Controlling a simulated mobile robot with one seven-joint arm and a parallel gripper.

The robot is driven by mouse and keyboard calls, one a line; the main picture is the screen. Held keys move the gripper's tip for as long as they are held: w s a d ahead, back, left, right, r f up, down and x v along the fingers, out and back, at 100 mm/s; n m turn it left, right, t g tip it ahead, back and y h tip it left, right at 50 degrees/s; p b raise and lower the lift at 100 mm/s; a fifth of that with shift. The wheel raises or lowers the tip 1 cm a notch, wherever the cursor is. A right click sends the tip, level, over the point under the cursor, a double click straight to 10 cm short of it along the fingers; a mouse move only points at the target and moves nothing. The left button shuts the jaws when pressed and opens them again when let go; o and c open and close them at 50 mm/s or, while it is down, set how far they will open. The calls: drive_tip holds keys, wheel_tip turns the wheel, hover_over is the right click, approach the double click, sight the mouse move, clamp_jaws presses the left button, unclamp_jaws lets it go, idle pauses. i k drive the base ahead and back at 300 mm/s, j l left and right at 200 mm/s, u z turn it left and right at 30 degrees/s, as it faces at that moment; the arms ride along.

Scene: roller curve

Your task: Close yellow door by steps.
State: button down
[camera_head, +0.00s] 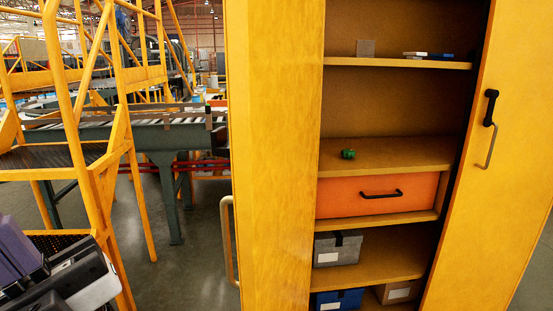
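The yellow door by the steps (270,150) is the tall panel at the left side of a yellow cabinet. It stands swung open, with the shelves in view to its right. A pale metal handle (228,242) sticks out past its left edge, low down. The yellow steps (88,150), with dark mesh treads, stand to the left of the door. A dark grey and black body with a white end shows in the bottom left corner and may be part of my arm. No gripper fingers are in view.
A second yellow door (510,150) on the right bears a black handle (490,108) and a metal one. The shelves hold an orange drawer (378,194), a grey bin (338,248), a blue bin (338,299) and a small green object (348,154). A roller conveyor (170,125) stands behind. Grey floor (190,255) shows between steps and door.

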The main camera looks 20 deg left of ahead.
sight(273, 48)
drive_tip(key=i+j, duration=0.1)
drive_tip(key=j, duration=0.25)
drive_tip(key=i+j+z, duration=0.15)
drive_tip(key=j, duration=0.25)
drive_tip(key=i+j, duration=0.1)
drive_tip(key=j, duration=0.25)
drive_tip(key=k+j+u, duration=0.25)
drive_tip(key=k+j, duration=0.4)
drive_tip(key=k, duration=0.1)
